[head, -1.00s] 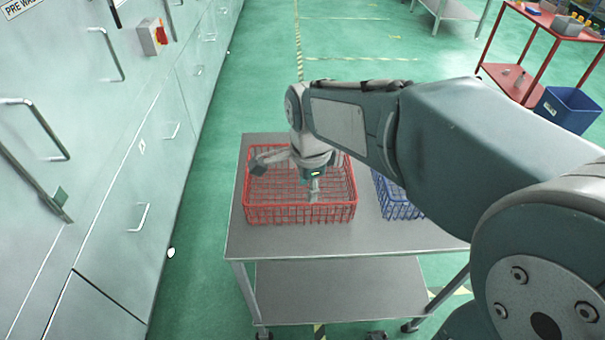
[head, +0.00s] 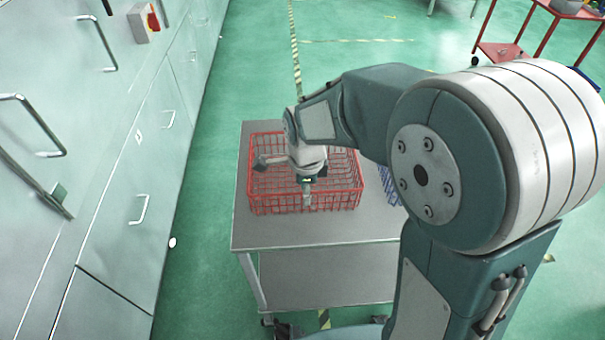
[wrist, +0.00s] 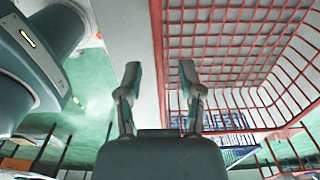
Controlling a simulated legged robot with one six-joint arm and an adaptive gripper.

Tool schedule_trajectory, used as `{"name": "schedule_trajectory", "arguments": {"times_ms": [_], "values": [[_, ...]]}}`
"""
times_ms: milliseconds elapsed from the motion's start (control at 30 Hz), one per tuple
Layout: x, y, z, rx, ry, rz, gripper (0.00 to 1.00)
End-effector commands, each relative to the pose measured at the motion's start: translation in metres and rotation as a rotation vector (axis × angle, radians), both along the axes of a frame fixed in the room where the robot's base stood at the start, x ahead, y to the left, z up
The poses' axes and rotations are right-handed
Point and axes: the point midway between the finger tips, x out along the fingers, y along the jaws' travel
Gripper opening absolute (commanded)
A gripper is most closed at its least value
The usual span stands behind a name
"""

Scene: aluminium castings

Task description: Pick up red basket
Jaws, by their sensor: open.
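The red wire basket (head: 330,196) stands upright on the grey metal cart top and looks empty. My gripper (head: 286,182) is over the basket in the head view, and my arm hides part of the basket's middle and back.
The grey cart (head: 300,235) has a lower shelf. A blue basket (head: 389,185) stands right of the red one, mostly hidden by my arm. Metal cabinets (head: 110,150) line the left. A red trolley (head: 500,52) is at the far right. Green floor is clear behind the cart.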

Motion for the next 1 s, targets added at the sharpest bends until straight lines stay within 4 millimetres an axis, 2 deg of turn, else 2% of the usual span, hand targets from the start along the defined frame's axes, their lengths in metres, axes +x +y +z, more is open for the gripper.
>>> {"name": "schedule_trajectory", "arguments": {"times_ms": [100,200,500,567,600,633,1000], "values": [[0.0,-0.001,-0.021,-0.002,0.005,0.0,0.49],[0.001,0.0,-0.032,-0.001,0.003,0.0,0.49],[0.001,-0.001,-0.037,0.0,0.0,0.0,0.49],[0.001,-0.001,-0.037,0.0,0.0,0.0,0.22],[0.001,-0.001,-0.037,0.0,0.0,0.0,0.04],[0.001,-0.001,-0.037,0.0,0.0,0.0,0.0],[0.002,0.0,-0.037,0.0,-0.001,0.0,0.0]]}}
